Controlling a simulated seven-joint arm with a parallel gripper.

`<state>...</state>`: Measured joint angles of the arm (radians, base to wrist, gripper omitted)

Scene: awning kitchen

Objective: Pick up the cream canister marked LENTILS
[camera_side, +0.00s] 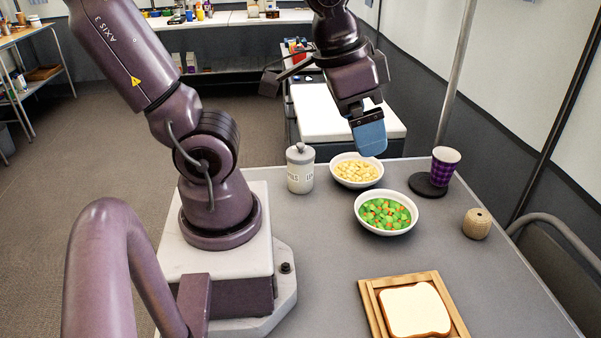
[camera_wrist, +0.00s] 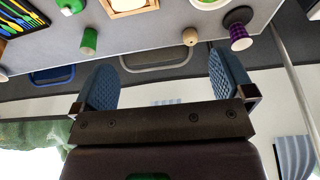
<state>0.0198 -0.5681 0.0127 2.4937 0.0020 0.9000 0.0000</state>
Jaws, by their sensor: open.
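The cream canister (camera_side: 300,172) stands upright on the grey table in the side view, with a knobbed lid and partly visible dark lettering. It is just right of my arm's base. I cannot see it in the wrist view. My gripper (camera_side: 370,140) hangs in the air above the table's far side, to the right of the canister and apart from it. In the wrist view my gripper (camera_wrist: 166,80) has its two blue ridged fingers spread wide with nothing between them.
A bowl of yellow pieces (camera_side: 357,171) stands close right of the canister. Nearby are a bowl of green and orange vegetables (camera_side: 369,226), a purple checked cup (camera_side: 444,166) on a dark coaster (camera_side: 420,185), a twine roll (camera_side: 477,224), and bread (camera_side: 414,310) on a wooden board (camera_side: 370,309).

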